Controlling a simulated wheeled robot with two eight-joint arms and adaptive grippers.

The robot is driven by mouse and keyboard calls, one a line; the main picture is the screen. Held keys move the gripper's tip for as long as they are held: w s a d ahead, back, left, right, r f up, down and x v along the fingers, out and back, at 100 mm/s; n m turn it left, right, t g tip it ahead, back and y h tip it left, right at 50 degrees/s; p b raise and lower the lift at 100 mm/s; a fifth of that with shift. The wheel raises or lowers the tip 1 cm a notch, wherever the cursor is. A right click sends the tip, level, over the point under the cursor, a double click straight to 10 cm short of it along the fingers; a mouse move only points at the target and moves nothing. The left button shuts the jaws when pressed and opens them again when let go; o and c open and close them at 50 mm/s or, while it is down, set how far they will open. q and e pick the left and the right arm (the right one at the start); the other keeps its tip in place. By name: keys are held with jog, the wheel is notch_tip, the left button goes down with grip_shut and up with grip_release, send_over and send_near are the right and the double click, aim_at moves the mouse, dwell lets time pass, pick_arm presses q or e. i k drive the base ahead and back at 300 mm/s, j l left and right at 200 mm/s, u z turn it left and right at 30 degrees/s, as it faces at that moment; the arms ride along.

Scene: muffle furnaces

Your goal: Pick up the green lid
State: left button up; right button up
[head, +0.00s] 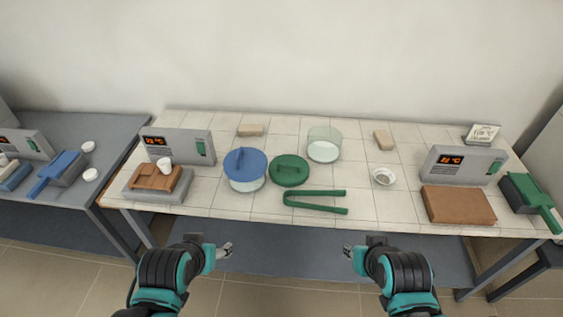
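The green lid (289,170) is a round disc with a raised handle bar on top. It lies on the white tiled table (225,204), just right of a blue-lidded glass jar (246,170) and left of an open glass jar (324,144). My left gripper (227,250) is in front of the table, below and left of the lid. My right gripper (348,250) is in front of the table, below and right of the lid. Both are apart from everything and hold nothing that I can see. Their finger gaps are too small to make out.
Green tongs (315,201) lie in front of the lid. A furnace (180,146) stands left, another (460,164) right beside a brown block (458,204). A small metal bowl (383,177) stands right of centre. The table's front edge lies between my grippers and the lid.

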aim_at(287, 170)
jog(key=i+j, duration=0.2)
jog(key=j, duration=0.2)
jog(key=i+j+z, duration=0.15)
jog(key=j, duration=0.2)
jog(key=i+j, duration=0.25)
jog(key=j, duration=0.2)
jog(key=l+z, duration=0.05)
